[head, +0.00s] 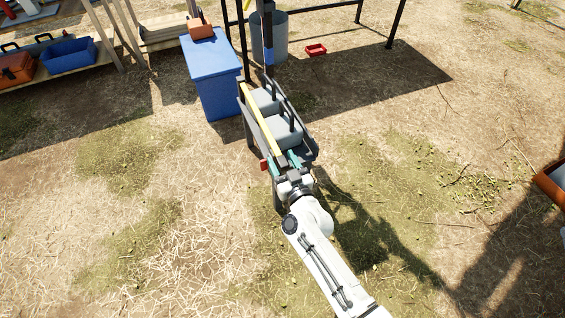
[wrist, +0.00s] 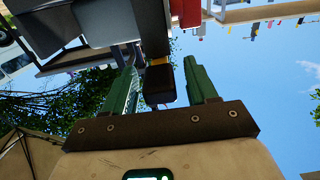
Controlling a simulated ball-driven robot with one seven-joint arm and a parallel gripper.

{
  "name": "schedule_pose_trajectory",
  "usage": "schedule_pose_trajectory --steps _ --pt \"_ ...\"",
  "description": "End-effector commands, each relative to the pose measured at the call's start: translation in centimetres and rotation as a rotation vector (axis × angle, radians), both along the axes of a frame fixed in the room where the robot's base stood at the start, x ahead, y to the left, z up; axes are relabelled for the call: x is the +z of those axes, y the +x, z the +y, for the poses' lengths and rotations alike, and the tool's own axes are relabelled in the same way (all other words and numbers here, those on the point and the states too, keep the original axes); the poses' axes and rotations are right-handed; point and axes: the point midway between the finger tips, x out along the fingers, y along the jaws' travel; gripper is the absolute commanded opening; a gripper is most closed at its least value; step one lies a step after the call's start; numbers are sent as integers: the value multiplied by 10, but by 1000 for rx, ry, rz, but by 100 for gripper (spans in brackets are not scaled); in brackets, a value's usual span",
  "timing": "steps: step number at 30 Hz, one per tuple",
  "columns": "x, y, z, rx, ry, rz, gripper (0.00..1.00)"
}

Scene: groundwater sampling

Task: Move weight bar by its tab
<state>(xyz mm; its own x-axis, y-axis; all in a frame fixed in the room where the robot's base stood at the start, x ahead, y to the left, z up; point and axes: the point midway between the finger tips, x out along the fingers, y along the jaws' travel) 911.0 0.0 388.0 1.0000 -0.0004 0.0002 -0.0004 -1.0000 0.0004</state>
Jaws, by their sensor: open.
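A long yellow bar (head: 259,118), which looks like the weight bar, lies along the left side of a dark trough-like stand (head: 304,138). A dark block at its near end, seemingly the tab (head: 282,161), sits between the teal fingers of my gripper (head: 285,164). In the wrist view the dark tab (wrist: 160,85) shows between the green fingers of my gripper (wrist: 160,72), with a gap on each side. The fingers are open, one on each side of the tab. Most of the bar is hidden there.
The stand holds grey blocks (head: 284,126) beside the yellow bar. A red piece (head: 263,165) is close on the left of my gripper. A blue bin (head: 213,75) stands left of the stand, and a metal drum (head: 268,40) behind it. Open straw ground lies around.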

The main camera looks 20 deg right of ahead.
Motion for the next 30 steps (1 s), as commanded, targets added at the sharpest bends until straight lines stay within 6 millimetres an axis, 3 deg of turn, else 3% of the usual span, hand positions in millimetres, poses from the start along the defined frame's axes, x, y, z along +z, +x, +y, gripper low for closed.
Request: schedule_pose_trajectory --steps 6,23,30 --pt "0 0 0 0 0 0 56" --pt "0 0 0 0 0 0 2" --pt "0 0 0 0 0 0 0"
